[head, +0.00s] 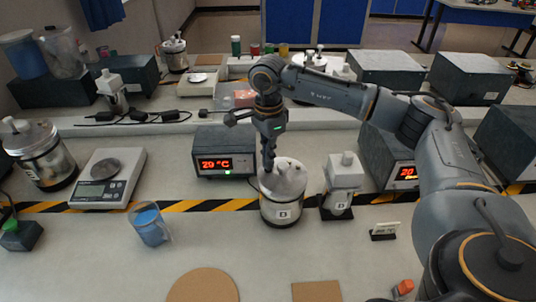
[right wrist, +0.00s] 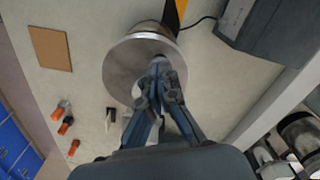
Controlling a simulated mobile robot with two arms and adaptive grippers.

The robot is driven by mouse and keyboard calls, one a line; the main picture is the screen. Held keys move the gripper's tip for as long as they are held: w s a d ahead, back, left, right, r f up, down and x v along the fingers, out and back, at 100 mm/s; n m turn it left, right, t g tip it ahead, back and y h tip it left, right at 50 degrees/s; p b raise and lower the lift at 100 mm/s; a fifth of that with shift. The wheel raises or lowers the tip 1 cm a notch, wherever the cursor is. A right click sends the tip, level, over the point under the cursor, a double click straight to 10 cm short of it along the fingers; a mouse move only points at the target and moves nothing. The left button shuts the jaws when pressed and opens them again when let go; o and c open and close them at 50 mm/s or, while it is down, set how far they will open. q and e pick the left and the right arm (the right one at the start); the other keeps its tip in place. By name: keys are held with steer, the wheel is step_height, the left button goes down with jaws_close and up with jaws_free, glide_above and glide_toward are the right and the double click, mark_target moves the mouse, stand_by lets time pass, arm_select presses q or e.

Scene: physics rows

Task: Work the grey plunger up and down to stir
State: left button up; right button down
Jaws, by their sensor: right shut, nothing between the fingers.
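A metal calorimeter (head: 281,207) marked D, with a pale grey lid, stands on the bench in the middle of the head view. Small fittings stick up from its lid (head: 290,172); I cannot clearly make out which is the grey plunger. My right gripper (head: 268,168) points down at the left part of the lid, its fingers shut with nothing between them. In the right wrist view the shut fingers (right wrist: 158,68) lie over the round grey lid (right wrist: 125,72) and hide part of it. Whether they touch it I cannot tell. My left gripper is not in view.
A grey heater box reading 29 °C (head: 225,152) stands left of the calorimeter, and a white device (head: 343,180) marked D close at its right. A blue jug (head: 149,224), a scale (head: 108,178) and another metal vessel (head: 40,155) stand further left. The front bench is mostly clear.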

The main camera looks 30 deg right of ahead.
steer(key=shift+r+p, duration=1.25)
steer(key=shift+r, duration=0.55)
steer(key=shift+f, duration=0.1)
steer(key=shift+f+b, duration=1.5)
steer(key=shift+f, duration=0.35)
steer(key=shift+r, duration=0.1)
steer(key=shift+r+p, duration=1.15)
steer(key=shift+r, duration=0.75)
